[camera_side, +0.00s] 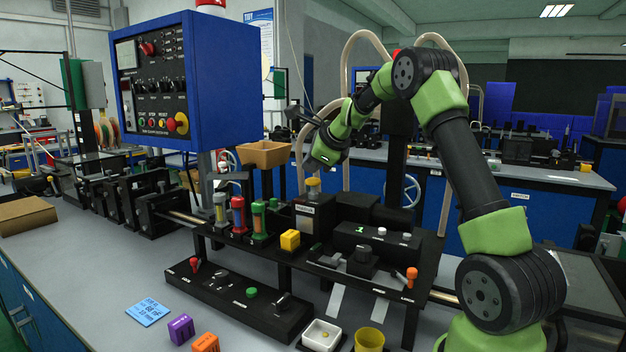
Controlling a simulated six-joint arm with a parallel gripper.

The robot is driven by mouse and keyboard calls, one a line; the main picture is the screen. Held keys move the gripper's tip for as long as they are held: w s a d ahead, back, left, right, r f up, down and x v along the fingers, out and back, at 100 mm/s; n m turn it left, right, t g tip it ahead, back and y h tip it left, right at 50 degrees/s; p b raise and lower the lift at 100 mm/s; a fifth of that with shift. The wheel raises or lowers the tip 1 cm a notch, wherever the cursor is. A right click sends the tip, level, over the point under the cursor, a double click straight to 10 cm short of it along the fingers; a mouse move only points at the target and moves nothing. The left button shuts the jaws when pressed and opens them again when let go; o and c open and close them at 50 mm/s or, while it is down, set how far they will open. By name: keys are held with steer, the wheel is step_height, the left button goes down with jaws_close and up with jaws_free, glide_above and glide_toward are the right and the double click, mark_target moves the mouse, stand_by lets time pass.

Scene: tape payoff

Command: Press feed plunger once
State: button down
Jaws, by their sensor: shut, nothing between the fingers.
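A black-topped stand (330,262) on the bench carries a black control block with a white round knob (382,231) and a small green lit mark. A black block with a lever (362,262) sits in front of it, and an orange knob (411,273) stands at the right front corner. Front labels are too small to read surely, so I cannot tell which part is the feed plunger. My gripper (292,114) is shut and empty, held high above and behind the stand, pointing left, apart from everything on it.
A blue control box (190,85) hangs at upper left near my gripper. Several coloured cylinders (238,214) and a yellow block (290,240) stand on the stand's left. A lower black panel (240,300), a white dish (321,334) and a yellow cup (369,340) are in front.

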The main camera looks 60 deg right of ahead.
mark_target(312, 179)
steer(key=shift+r, duration=0.2)
steer(key=shift+r, duration=2.5)
steer(key=shift+a, duration=0.1)
steer(key=s+a+r+n+y, duration=0.1)
steer(key=s+a+r+n, duration=0.1)
steer(key=s+a+n, duration=0.5)
steer(key=a+r+n+y, duration=0.2)
steer(key=a+n, duration=0.3)
steer(key=a, duration=0.6)
steer(key=s+a+f+n+y, duration=0.1)
steer(key=s+a+f+n, duration=0.2)
steer(key=s+a+n, duration=0.2)
steer(key=s+a+f+n+g, duration=0.1)
steer(key=s+a+f+n, duration=0.1)
steer(key=s+a+n, duration=0.4)
steer(key=s+n, duration=0.3)
steer(key=s, duration=0.2)
steer(key=shift+s+a+f+g+y, duration=0.2)
steer(key=shift+s+f+g+y, duration=0.1)
steer(key=shift+s+f+y, duration=0.1)
